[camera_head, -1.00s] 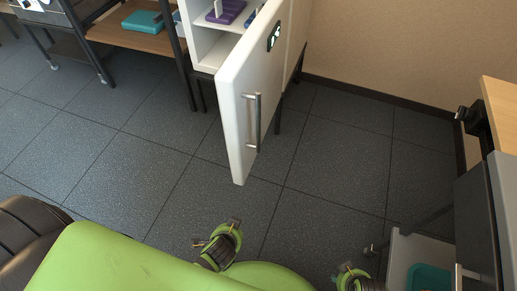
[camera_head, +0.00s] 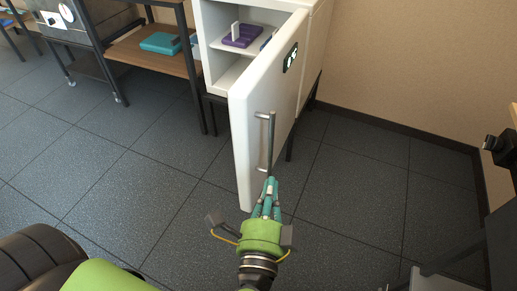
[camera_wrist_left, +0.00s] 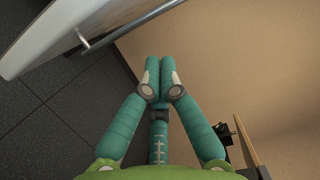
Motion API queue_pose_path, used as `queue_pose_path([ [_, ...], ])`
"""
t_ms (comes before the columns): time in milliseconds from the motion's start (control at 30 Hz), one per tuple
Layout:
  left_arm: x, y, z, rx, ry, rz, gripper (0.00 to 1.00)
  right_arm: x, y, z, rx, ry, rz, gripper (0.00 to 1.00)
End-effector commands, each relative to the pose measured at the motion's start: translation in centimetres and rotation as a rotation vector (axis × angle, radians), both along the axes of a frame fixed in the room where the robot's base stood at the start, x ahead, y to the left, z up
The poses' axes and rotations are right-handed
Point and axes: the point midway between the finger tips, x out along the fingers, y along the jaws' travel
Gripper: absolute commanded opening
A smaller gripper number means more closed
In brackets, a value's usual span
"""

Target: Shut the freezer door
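The white freezer door (camera_head: 250,125) stands open, with the freezer's interior (camera_head: 215,55) showing behind it. A long metal handle (camera_head: 262,150) runs upright on the door's face. In the left wrist view, the door (camera_wrist_left: 60,35) and handle (camera_wrist_left: 135,22) are at the upper left. My left gripper (camera_head: 269,185) is in front of the door near the handle's lower end. Its teal fingers are together and empty in the wrist view (camera_wrist_left: 160,68), with the handle outside them. Whether the fingers touch the door cannot be told. My right gripper is not in view.
Purple items (camera_head: 243,36) sit on the freezer's inner shelf. A wooden-shelved rack (camera_head: 150,55) with a teal box (camera_head: 160,42) stands left of it. The tiled floor (camera_head: 345,195) is clear to the right. A dark unit stands at the right edge.

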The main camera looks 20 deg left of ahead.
Motion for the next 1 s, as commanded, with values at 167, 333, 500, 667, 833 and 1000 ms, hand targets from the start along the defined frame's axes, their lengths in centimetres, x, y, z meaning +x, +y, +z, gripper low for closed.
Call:
queue_pose_path([
  [167,3.2,0.7,0.3,-0.001,-0.004,0.002,0.00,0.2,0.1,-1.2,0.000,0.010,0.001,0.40],
  [333,6.8,1.6,0.3,0.000,-0.003,0.001,0.00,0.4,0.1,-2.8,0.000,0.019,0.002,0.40],
  [500,9.0,3.1,0.1,0.002,0.001,0.000,0.00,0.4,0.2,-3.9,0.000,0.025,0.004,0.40],
  [667,9.0,5.1,0.0,0.001,0.001,-0.001,0.00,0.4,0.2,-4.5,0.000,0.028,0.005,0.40],
  [833,9.0,6.0,-0.1,-0.002,0.003,-0.001,0.00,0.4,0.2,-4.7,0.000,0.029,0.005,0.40],
  [1000,9.0,6.1,-0.1,-0.003,0.002,-0.001,0.00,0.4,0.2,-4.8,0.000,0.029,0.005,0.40],
])
